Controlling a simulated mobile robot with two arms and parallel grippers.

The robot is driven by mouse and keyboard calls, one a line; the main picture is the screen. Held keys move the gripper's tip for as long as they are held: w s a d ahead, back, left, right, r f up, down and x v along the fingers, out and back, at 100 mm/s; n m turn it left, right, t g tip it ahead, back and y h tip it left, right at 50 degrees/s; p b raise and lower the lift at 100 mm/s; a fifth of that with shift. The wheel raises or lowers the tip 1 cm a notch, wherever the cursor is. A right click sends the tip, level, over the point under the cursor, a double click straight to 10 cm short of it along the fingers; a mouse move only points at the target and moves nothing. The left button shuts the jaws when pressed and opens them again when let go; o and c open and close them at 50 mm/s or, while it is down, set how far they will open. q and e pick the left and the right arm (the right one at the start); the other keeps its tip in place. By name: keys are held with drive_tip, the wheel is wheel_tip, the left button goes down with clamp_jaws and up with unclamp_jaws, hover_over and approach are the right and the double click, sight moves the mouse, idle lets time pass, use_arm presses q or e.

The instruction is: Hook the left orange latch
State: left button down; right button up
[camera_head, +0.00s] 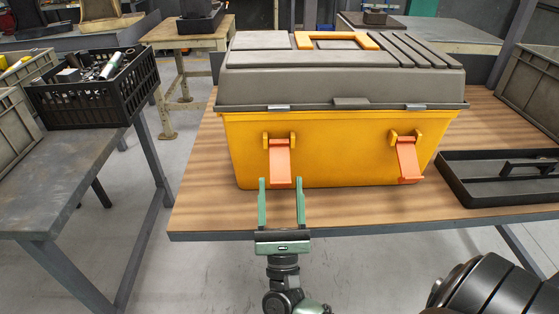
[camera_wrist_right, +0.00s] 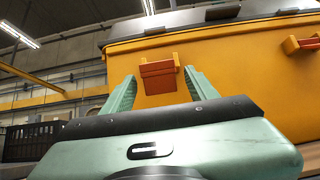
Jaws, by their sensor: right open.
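The yellow toolbox (camera_head: 340,160) stands on a wooden-topped table, its grey lid (camera_head: 345,85) down. The left orange latch (camera_head: 280,162) hangs down from its yellow hinge on the front, below a grey catch (camera_head: 278,107) on the lid rim and apart from it. The right orange latch (camera_head: 408,160) hangs down too. My right gripper (camera_head: 281,183) is open and empty in front of the left latch, its green fingers to either side of the latch's lower end. In the right wrist view the latch (camera_wrist_right: 158,78) shows between the fingertips. My left gripper is not in view.
A black tray (camera_head: 470,192) lies right of the toolbox, with a grey crate (camera_head: 530,90) behind it. A black crate of parts (camera_head: 95,105) stands on the grey table (camera_head: 60,165) at left. A floor gap separates the two tables.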

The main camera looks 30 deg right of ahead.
sight(280, 165)
drive_tip(key=p+x, duration=0.1)
drive_tip(key=x, duration=0.3)
drive_tip(key=shift+r, duration=0.15)
drive_tip(key=shift+w+d+r+p, duration=0.15)
drive_tip(key=shift+w+r+p, duration=0.05)
drive_tip(key=shift+w+p, duration=0.1)
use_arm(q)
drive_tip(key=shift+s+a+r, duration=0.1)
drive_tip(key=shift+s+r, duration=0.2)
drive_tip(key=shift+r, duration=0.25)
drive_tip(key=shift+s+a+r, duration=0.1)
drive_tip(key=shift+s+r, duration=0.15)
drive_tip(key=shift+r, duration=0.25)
use_arm(e)
clamp_jaws()
